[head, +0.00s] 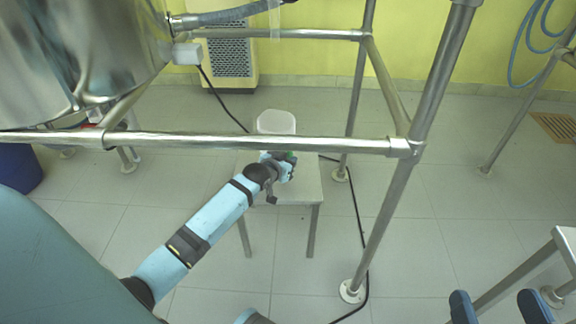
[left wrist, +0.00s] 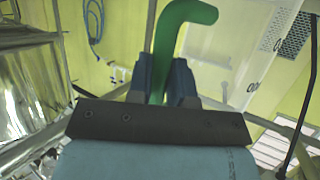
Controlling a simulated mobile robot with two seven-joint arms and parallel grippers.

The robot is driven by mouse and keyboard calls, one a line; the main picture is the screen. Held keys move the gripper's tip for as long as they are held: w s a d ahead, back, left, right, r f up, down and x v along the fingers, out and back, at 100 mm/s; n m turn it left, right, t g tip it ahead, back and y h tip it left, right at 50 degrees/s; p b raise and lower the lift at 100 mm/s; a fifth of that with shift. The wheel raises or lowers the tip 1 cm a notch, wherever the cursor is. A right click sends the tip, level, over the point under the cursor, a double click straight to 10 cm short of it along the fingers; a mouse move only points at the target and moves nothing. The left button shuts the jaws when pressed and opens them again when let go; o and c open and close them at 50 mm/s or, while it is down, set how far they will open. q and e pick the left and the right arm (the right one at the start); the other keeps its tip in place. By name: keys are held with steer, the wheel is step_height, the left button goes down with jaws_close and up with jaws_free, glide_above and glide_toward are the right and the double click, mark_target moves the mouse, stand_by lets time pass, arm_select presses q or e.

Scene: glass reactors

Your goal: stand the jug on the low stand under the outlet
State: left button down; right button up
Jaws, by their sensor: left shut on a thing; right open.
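The jug (head: 276,122) is pale and translucent; in the head view it shows at the far edge of the low stand (head: 306,192), partly behind a steel rail. I cannot tell whether its base touches the stand. My left gripper (head: 284,164) is over the stand, shut on the jug's green handle. In the left wrist view the handle (left wrist: 165,50) rises between the fingers, and the jug's marked wall (left wrist: 232,50) is to the right. A clear tube (head: 275,18) hangs at the end of a grey hose; I cannot tell whether it is the outlet. My right gripper (head: 499,307) is open and empty.
A steel frame rail (head: 250,141) crosses above my left arm, and a frame leg (head: 395,200) stands right of the stand. A steel vessel (head: 75,55) hangs at the upper left. A black cable (head: 357,215) lies on the floor. Another table (head: 565,245) is at the right edge.

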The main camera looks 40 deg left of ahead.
steer(key=shift+r, duration=0.2)
arm_select(q)
steer(key=shift+f, duration=0.1)
steer(key=c, duration=1.2)
jaws_free()
steer(key=shift+o, duration=0.8)
arm_select(e)
steer(key=shift+s+f, duration=0.1)
steer(key=shift+f, duration=0.15)
arm_select(q)
steer(key=p+v, duration=0.5)
steer(key=v, duration=0.7)
arm_select(e)
steer(key=r, duration=0.1)
steer(key=s+m, duration=0.1)
steer(key=a+r+m, duration=0.1)
steer(key=shift+s+r, duration=0.25)
steer(key=shift+r, duration=0.1)
